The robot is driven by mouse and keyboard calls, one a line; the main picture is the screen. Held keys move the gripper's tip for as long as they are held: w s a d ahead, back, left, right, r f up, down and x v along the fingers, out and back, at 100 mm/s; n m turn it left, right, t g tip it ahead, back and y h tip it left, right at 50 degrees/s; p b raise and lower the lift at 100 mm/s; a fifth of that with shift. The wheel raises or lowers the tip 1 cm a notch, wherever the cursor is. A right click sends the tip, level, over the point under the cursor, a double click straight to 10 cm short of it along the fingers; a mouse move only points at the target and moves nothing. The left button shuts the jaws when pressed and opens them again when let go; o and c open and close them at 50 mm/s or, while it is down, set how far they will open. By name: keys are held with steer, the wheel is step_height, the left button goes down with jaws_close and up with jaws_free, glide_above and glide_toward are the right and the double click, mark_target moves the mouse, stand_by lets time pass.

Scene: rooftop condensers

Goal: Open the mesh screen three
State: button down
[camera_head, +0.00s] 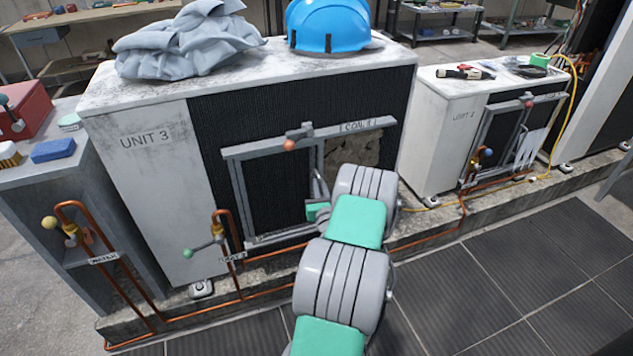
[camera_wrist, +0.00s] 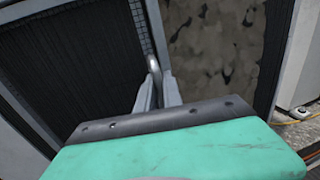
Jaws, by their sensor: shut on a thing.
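Unit 3 (camera_head: 160,180) is a white condenser with a dark front. Its mesh screen (camera_head: 275,190) is a dark panel in a grey frame (camera_head: 245,152); it also fills the left of the wrist view (camera_wrist: 70,75). The screen covers the left part of the frame. To its right an uncovered opening (camera_head: 355,148) shows a mottled brown surface, also in the wrist view (camera_wrist: 215,50). My gripper (camera_head: 318,187) is shut on the handle (camera_wrist: 153,65) at the screen's right edge. In the head view my arm hides the lower right of the frame.
A lever with an orange-red knob (camera_head: 289,145) sits on the frame's top rail. A green-knobbed valve (camera_head: 200,247) and copper pipes run at lower left. A blue helmet (camera_head: 328,25) and grey cloth (camera_head: 190,40) lie on top. Unit 2 (camera_head: 435,135) stands right; the tiled floor (camera_head: 510,250) is clear.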

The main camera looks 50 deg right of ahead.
stand_by(0.3)
steer(key=c, duration=1.5)
jaws_free()
steer(key=shift+a, duration=0.1)
steer(key=b+v, duration=0.1)
steer(key=v, duration=0.6)
steer(key=shift+s+a, duration=0.25)
